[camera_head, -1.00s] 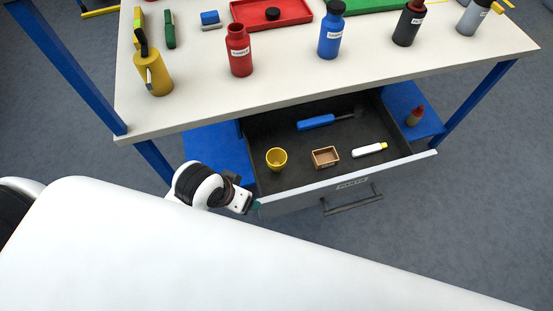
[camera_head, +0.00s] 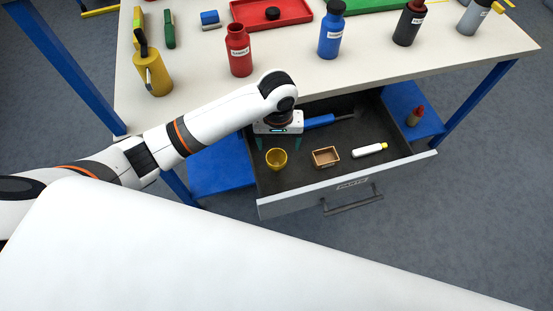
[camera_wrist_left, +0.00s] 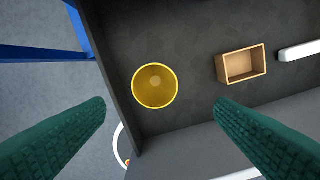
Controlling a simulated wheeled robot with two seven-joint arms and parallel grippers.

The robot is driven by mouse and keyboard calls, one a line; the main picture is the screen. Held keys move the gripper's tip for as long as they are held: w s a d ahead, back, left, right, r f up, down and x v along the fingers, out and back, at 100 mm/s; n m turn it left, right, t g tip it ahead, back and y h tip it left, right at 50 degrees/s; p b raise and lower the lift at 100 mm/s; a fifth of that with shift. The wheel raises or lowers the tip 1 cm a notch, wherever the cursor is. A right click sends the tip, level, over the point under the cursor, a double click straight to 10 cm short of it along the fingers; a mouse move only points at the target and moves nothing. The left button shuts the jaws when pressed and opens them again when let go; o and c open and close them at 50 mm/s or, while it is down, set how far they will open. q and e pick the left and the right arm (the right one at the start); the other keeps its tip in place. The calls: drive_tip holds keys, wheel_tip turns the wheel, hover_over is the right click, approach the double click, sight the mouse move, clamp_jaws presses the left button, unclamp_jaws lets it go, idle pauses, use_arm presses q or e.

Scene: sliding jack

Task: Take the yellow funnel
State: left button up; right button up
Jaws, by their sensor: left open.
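The yellow funnel (camera_head: 276,158) stands in the left part of the open drawer, its wide round mouth facing up. In the left wrist view the funnel (camera_wrist_left: 155,86) lies beyond and between the two green fingers, apart from both. My left gripper (camera_head: 279,145) is open and empty, pointing down over the drawer just above and behind the funnel. In the left wrist view its fingertips (camera_wrist_left: 160,104) are spread wider than the funnel. My right gripper is not in view.
The tabletop (camera_head: 200,98) overhangs the drawer's back. A yellow can (camera_head: 154,76) and several bottles stand on it.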

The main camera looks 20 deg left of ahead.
sight(276, 158)
use_arm(q)
drive_tip(key=shift+w+a+f, duration=0.1)
drive_tip(key=shift+w+a, duration=0.15)
wheel_tip(276, 158, down, 6)
drive_tip(key=shift+f+b, duration=0.25)
drive_tip(key=shift+b, duration=0.05)
drive_tip(key=f, duration=0.5)
drive_tip(key=shift+s+f, duration=0.1)
drive_tip(key=shift+s, duration=0.15)
drive_tip(key=c, duration=1.1)
